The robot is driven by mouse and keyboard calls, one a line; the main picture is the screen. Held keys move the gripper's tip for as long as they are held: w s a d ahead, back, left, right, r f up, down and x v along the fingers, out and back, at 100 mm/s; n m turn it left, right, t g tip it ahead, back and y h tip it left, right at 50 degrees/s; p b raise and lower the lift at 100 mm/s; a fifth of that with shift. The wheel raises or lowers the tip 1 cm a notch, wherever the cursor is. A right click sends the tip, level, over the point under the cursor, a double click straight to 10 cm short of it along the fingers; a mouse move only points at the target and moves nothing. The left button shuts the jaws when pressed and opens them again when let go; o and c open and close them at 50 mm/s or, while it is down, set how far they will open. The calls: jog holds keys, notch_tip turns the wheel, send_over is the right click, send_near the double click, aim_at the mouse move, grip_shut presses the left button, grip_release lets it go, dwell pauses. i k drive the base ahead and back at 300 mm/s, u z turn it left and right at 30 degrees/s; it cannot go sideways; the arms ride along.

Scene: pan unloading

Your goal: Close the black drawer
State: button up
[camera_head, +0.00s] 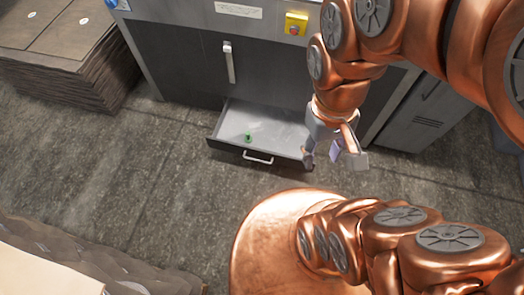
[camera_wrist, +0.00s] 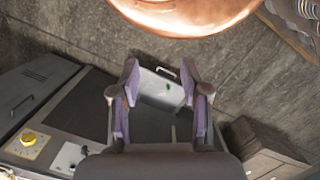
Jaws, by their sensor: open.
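The black drawer (camera_head: 228,122) is pulled out low on the front of a grey and black cabinet. Its inside is light grey, and a pale handle (camera_head: 258,158) sits on its front face. My gripper (camera_head: 334,158) is open and empty, in the picture just right of the drawer's front right corner. In the wrist view my gripper (camera_wrist: 159,68) has its two fingers spread, with the drawer (camera_wrist: 158,92) and its handle (camera_wrist: 166,73) showing between them, farther off. I see no contact with the drawer; the exact gap is unclear.
A small green object (camera_head: 248,138) lies in the drawer. Stacked cardboard (camera_head: 70,70) stands at left, more at lower left. The floor (camera_head: 170,190) before the drawer is clear.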

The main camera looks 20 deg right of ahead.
aim_at(277, 134)
jog(key=u, duration=1.45)
jog(key=k, duration=0.85)
jog(key=u, duration=0.45)
